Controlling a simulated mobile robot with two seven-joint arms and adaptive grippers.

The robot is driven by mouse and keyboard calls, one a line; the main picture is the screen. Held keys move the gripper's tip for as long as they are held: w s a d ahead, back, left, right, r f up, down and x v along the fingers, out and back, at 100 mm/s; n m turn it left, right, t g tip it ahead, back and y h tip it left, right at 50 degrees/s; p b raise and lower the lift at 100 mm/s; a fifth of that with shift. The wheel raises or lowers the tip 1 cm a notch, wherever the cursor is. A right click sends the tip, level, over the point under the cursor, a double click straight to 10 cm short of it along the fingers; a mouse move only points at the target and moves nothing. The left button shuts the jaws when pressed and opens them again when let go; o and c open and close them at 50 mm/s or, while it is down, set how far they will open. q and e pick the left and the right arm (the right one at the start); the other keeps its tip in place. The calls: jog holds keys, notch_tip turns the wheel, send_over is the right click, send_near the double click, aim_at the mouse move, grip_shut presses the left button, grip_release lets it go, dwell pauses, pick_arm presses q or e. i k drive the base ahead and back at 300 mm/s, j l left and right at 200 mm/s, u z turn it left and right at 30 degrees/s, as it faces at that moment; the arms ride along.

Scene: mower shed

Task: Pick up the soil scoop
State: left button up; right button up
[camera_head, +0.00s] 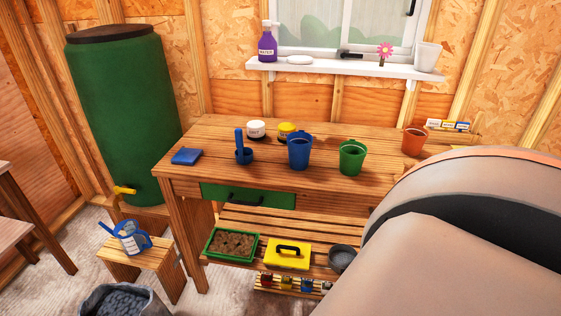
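A blue scoop-like tool (243,154) stands on the wooden workbench (215,140), left of the middle. It has an upright handle and a small rounded bowl at the bottom; it looks like the soil scoop. Neither of my grippers is in view, so nothing shows of whether they are open or shut. A large beige and dark arm link of mine fills the lower right and hides the right part of the bench.
Near the scoop are a blue folded cloth or pad (185,156), a blue pot (299,152), a green pot (351,157), a white-lidded jar (256,129) and a yellow-lidded jar (286,129). An orange pot (414,141) stands further right. A green drawer (249,196) sits under the bench top.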

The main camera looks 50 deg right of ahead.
aim_at(243, 144)
jog(key=z, duration=2.05)
jog(key=u, duration=2.05)
jog(key=z, duration=1.25)
jog(key=i+l, duration=0.1)
jog(key=l, duration=0.2)
jog(key=i+l, duration=0.1)
jog(key=l, duration=0.2)
